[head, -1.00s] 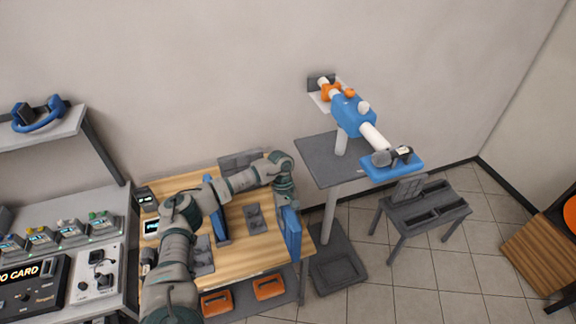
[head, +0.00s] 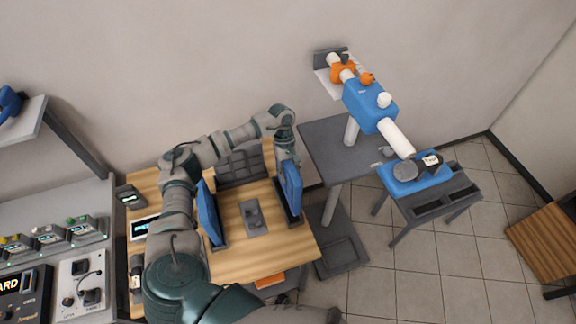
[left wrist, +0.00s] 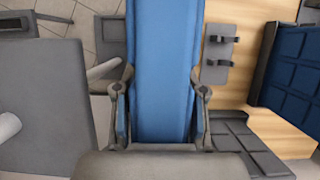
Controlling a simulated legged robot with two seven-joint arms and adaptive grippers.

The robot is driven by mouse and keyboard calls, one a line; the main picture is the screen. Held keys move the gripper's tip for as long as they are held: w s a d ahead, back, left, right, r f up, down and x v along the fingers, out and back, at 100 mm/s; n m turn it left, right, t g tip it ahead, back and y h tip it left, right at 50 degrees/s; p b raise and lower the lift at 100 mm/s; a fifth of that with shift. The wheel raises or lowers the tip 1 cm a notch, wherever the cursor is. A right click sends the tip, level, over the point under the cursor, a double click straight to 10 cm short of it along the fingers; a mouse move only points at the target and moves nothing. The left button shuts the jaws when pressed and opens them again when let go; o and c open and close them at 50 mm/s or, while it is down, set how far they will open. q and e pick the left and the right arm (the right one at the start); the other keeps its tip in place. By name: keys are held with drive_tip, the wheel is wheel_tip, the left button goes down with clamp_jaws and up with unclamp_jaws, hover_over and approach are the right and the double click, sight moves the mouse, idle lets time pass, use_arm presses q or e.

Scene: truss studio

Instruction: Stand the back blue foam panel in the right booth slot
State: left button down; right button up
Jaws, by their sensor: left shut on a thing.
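A blue foam panel (head: 292,188) stands upright at the right side of the wooden table. My left gripper (head: 287,152) is shut on its upper edge; the left wrist view shows the fingers (left wrist: 160,108) on both sides of the blue panel (left wrist: 160,60). The dark right booth slot (head: 281,206) shows beside the panel's lower edge. I cannot tell how deep the panel sits in it. A second blue panel (head: 209,213) stands upright at the left of the booth; it also shows in the left wrist view (left wrist: 297,70). My right gripper is out of view.
A dark grey piece (head: 240,166) stands at the table's back. A small grey bracket (head: 253,217) lies between the panels. A grey stand (head: 345,150) with a blue and white scope (head: 370,105) is close on the right. Shelves with devices (head: 45,240) are at left.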

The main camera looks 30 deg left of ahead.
use_arm(q)
wheel_tip(320, 180, down, 6)
drive_tip(key=shift+r+b, duration=0.1)
drive_tip(key=shift+b, duration=1.1)
drive_tip(key=shift+a, duration=0.1)
drive_tip(key=shift+s+a+b, duration=0.1)
drive_tip(key=shift+a+b, duration=0.2)
drive_tip(key=shift+a, duration=0.15)
drive_tip(key=shift+d, duration=0.25)
drive_tip(key=shift+a+b, duration=0.15)
drive_tip(key=shift+b, duration=0.2)
